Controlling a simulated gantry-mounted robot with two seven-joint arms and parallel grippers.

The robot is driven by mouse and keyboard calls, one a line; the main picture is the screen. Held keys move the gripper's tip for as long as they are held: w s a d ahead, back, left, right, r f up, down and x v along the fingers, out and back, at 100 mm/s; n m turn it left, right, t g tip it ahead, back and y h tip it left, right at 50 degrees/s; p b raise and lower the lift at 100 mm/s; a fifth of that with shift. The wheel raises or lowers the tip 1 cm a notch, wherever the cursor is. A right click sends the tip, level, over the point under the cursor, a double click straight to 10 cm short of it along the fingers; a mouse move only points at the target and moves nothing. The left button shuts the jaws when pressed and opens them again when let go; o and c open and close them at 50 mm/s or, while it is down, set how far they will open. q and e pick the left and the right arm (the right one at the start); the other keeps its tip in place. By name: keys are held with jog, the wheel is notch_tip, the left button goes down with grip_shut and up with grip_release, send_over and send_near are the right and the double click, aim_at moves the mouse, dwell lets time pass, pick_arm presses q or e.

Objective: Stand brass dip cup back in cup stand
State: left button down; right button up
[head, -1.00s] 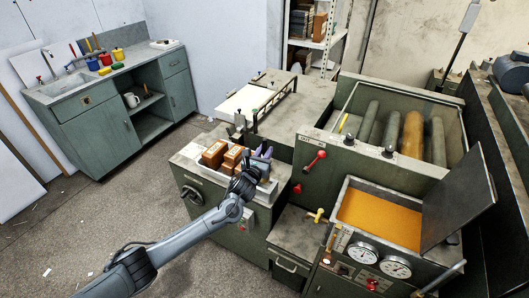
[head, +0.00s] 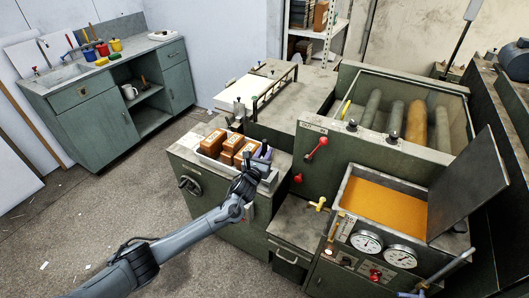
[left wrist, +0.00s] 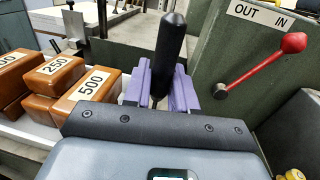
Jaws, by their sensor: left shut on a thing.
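My left gripper (head: 261,156), with purple fingers, is over the right end of a white tray on the bench at the feeder's left. In the left wrist view the gripper (left wrist: 160,92) is shut on a black handle (left wrist: 169,55) with a thin shaft below it. The handle stands nearly upright between the fingers. No brass shows, so whether this handle belongs to the dip cup cannot be told; its lower end is hidden by my gripper. I cannot make out the cup stand. My right gripper is not in view.
Brown blocks (head: 229,149), labelled 250 and 500 in the wrist view, sit in the white tray (left wrist: 45,133) left of my gripper. A red lever (left wrist: 263,65) on the green OUT/IN panel (left wrist: 235,42) is close at the right. An orange-filled trough (head: 380,214) is farther right.

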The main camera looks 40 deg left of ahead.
pick_arm(q)
jog(key=shift+f, duration=0.1)
jog(key=c, duration=0.8)
grip_release()
jog(key=shift+s, duration=0.3)
jog(key=p+v, duration=0.2)
jog(key=v, duration=0.8)
jog(key=shift+s+d, duration=0.1)
jog(key=shift+d, duration=0.05)
